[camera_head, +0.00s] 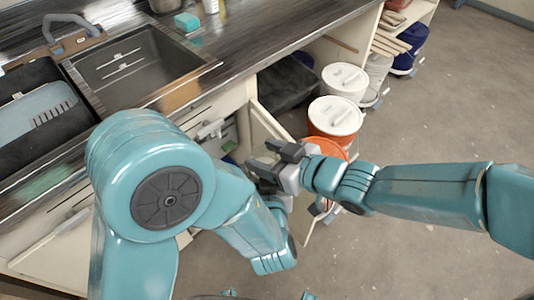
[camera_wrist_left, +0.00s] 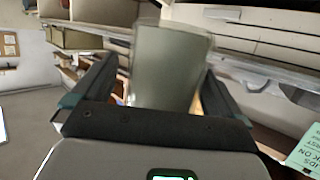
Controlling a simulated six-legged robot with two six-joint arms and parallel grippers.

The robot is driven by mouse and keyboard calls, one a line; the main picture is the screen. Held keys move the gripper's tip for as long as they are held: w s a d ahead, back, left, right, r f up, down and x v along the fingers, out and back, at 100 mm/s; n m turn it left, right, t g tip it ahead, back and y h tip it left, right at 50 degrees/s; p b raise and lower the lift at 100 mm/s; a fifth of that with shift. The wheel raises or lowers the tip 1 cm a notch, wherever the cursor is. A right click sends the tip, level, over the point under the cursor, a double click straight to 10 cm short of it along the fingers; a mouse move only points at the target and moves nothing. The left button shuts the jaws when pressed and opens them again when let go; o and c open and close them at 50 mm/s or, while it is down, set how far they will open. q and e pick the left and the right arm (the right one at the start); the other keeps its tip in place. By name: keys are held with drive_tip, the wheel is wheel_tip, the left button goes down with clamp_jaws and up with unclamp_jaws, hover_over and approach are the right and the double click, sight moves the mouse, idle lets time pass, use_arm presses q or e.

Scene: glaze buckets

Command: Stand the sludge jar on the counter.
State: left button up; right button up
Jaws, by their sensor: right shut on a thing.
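A grey-green tapered vessel, which looks like the sludge jar (camera_wrist_left: 170,62), stands out in the left wrist view between the two fingers of my left gripper (camera_wrist_left: 160,72). The fingers are apart, with a gap seen on the left side of the jar; the right finger is close to it, and contact is unclear. In the head view I cannot make out the jar, and the left fingertips are hard to separate from the right hand. My right gripper (camera_head: 273,160) is at the open cabinet door (camera_head: 268,128) and appears shut on its edge.
White-lidded buckets (camera_head: 335,116) stand beside the open door, with an orange one (camera_head: 328,147) nearest. The grey floor (camera_head: 450,110) at right is clear.

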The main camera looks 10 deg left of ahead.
use_arm(q)
drive_tip(key=shift+f+m, duration=0.1)
drive_tip(key=shift+m, duration=0.4)
drive_tip(key=s+f+m+g, duration=0.1)
drive_tip(key=f, duration=0.1)
drive_tip(key=s+f+m+g, duration=0.1)
drive_tip(key=f+m, duration=0.1)
drive_tip(key=s+a+f+m+g, duration=0.1)
drive_tip(key=f+m+g, duration=0.1)
drive_tip(key=shift+s, duration=0.25)
drive_tip(key=s+d+f+m+g+h, duration=0.2)
drive_tip(key=s+f+g+h, duration=0.1)
drive_tip(key=s+f+g, duration=0.4)
drive_tip(key=s+d+f+m+g+h, duration=0.25)
drive_tip(key=s+f+g, duration=0.25)
drive_tip(key=s, duration=0.4)
drive_tip(key=w+a+f+n+t+h, duration=0.1)
drive_tip(key=w+a+f+n+t, duration=0.1)
drive_tip(key=a+f+n, duration=0.5)
drive_tip(key=w+a+n, duration=0.1)
drive_tip(key=a+n, duration=0.2)
drive_tip(key=shift+a+f, duration=0.2)
